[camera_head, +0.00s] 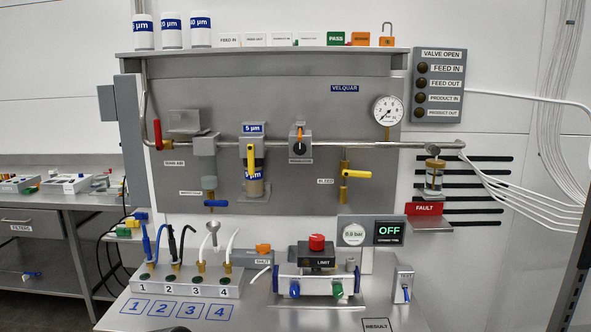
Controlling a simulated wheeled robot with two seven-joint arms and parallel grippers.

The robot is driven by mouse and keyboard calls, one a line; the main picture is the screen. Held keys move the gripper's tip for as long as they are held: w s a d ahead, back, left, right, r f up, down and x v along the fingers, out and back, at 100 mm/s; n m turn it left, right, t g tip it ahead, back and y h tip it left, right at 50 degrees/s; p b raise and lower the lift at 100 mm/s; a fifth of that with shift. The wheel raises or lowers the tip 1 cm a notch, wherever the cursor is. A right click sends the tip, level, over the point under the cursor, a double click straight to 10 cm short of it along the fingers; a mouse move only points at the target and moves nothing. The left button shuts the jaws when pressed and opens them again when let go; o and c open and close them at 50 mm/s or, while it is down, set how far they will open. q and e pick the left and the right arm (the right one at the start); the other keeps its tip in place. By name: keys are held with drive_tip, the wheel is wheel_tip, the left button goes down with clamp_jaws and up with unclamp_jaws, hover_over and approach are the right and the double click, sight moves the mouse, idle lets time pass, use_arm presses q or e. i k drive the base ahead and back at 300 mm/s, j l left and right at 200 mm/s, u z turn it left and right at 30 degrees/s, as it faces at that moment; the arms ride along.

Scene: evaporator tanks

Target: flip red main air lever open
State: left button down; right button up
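The red main air lever (157,134) is at the left end of the horizontal pipe on the grey panel. Neither of my grippers shows in the head view, and nothing touches the lever.
A grey box (185,122) sits just right of the lever. Yellow levers (251,158) (357,174) and a blue lever (216,203) are farther right. A hose block (187,283) stands on the bench below. Space before the red lever looks clear.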

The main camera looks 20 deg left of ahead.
sight(157, 124)
drive_tip(key=j+u, duration=0.45)
drive_tip(key=i+j+u, duration=0.2)
drive_tip(key=j+u, duration=0.3)
drive_tip(key=k+u, duration=0.15)
drive_tip(key=u, duration=0.4)
